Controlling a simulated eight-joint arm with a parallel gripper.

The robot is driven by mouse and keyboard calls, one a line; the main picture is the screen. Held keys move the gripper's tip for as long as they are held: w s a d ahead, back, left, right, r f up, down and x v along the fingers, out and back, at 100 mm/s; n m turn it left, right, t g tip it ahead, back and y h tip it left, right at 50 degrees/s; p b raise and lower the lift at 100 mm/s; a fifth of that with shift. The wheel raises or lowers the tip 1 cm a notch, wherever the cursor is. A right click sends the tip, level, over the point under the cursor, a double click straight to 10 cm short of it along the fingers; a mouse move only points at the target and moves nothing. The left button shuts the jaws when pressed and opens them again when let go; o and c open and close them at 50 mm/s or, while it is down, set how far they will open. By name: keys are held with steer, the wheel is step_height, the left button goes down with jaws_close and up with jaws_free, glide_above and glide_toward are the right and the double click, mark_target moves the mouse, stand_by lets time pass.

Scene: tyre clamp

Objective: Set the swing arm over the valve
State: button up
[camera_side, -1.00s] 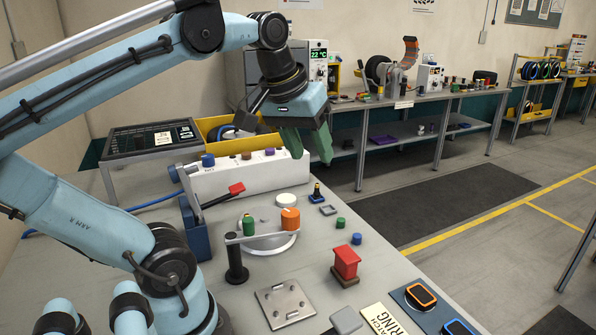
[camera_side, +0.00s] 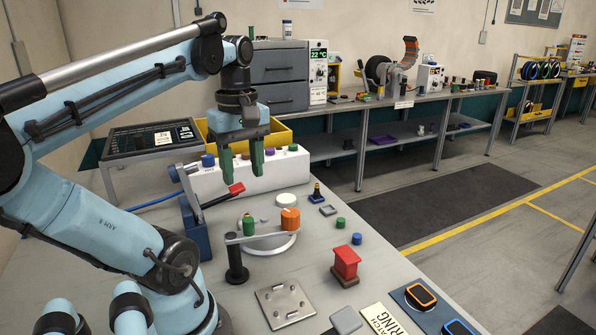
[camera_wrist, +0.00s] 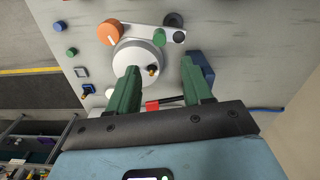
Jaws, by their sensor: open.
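The swing arm (camera_side: 266,237) is a pale bar on a black post (camera_side: 237,262), with a green knob (camera_side: 249,226) and a larger orange knob (camera_side: 290,219). The bar crosses one side of a white disc (camera_side: 262,249); the wrist view also shows the swing arm (camera_wrist: 142,29). A small brass and dark piece, apparently the valve (camera_wrist: 152,70), shows at the disc's other side, apart from the bar. In the side view I cannot make it out clearly. My gripper (camera_side: 242,172) is open and empty, above and behind the disc, fingers pointing down; the wrist view also shows it (camera_wrist: 160,70).
A red-handled lever (camera_side: 236,188) on a blue stand (camera_side: 194,229) is close below my gripper. A white box with coloured knobs (camera_side: 218,180) stands behind. A red block (camera_side: 345,263), a metal plate (camera_side: 285,303) and small green and blue caps lie to the right and front.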

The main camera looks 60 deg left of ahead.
mark_target(247, 219)
step_height(247, 219, down, 12)
steer(key=shift+r, duration=0.15)
stand_by(0.5)
steer(key=shift+c, duration=0.2)
jaws_close()
